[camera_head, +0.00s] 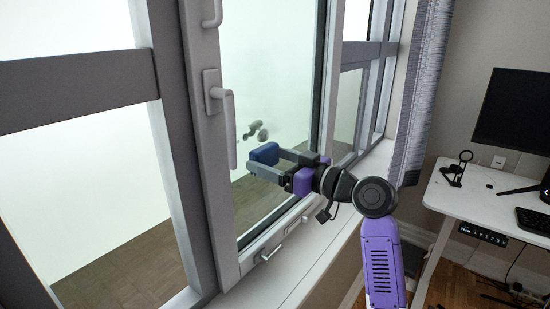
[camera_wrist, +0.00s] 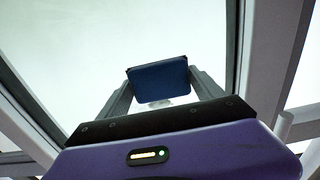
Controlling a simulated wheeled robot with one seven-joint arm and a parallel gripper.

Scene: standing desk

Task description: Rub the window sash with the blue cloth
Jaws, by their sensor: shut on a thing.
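My gripper (camera_head: 268,165) is shut on the blue cloth (camera_head: 264,153), which looks like a small folded blue block between the fingertips. In the wrist view the blue cloth (camera_wrist: 158,80) sits between the two grey fingers with the pale glass behind it. The window sash (camera_head: 214,140) is a grey frame with a handle (camera_head: 226,110) on its left upright. My gripper is in front of the sash's glass pane, right of the handle. I cannot tell whether the cloth touches the glass. Dark grey smudges (camera_head: 256,131) show on the pane just above the cloth.
The window sill (camera_head: 285,272) runs below the sash. A grey curtain (camera_head: 422,90) hangs to the right. A white desk (camera_head: 480,200) with a monitor (camera_head: 515,108) and a keyboard (camera_head: 535,221) stands at the far right. A second window frame (camera_head: 75,88) is at the left.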

